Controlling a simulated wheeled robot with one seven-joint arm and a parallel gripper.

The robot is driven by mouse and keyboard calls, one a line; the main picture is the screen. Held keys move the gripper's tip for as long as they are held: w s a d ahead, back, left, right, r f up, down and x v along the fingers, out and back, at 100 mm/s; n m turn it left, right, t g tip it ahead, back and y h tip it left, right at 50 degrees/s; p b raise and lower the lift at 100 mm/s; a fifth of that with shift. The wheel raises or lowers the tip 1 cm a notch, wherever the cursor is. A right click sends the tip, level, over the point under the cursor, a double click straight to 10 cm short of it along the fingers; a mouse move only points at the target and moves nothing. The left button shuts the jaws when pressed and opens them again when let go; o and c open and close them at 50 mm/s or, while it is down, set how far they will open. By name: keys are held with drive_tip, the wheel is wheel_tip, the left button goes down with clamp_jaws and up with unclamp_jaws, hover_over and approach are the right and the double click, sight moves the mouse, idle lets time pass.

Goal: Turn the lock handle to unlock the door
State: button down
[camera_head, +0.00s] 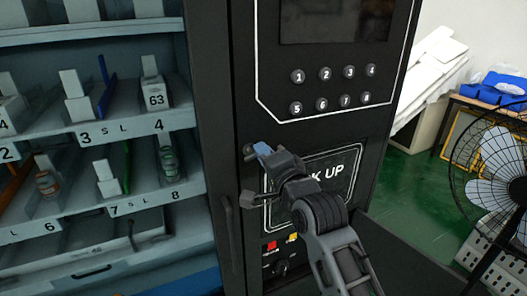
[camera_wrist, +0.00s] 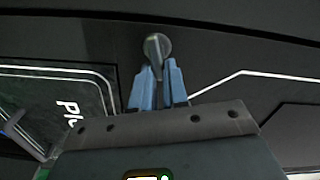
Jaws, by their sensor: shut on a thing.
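The lock handle (camera_head: 249,149) is a small grey knob on the black front of the vending machine, above and left of the pick-up panel. In the wrist view the lock handle (camera_wrist: 156,46) is a round metal piece with a lever pointing toward my gripper. My gripper (camera_head: 262,150) reaches it from the right with its blue fingers. In the wrist view my gripper (camera_wrist: 158,76) is shut on the lever's end, one blue finger on each side. The gripped end is partly hidden between the fingers. The door (camera_head: 217,130) looks closed.
Numbered buttons (camera_head: 325,74) and a dark screen (camera_head: 335,20) are above. The pick-up panel (camera_head: 340,170) is behind my arm. Shelves (camera_head: 130,125) with small boxes and bottles are at the left. A fan (camera_head: 495,165) stands at the right on green floor.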

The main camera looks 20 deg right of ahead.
drive_tip(key=shift+f+m, duration=0.15)
drive_tip(key=shift+m, duration=0.6)
drive_tip(key=shift+f+m, duration=0.15)
drive_tip(key=shift+m, duration=0.6)
drive_tip(key=shift+p, duration=0.3)
drive_tip(key=c, duration=1.1)
unclamp_jaws()
drive_tip(key=shift+c, duration=0.2)
drive_tip(key=s+b, duration=0.1)
drive_tip(key=s, duration=0.6)
drive_tip(key=shift+s, duration=0.4)
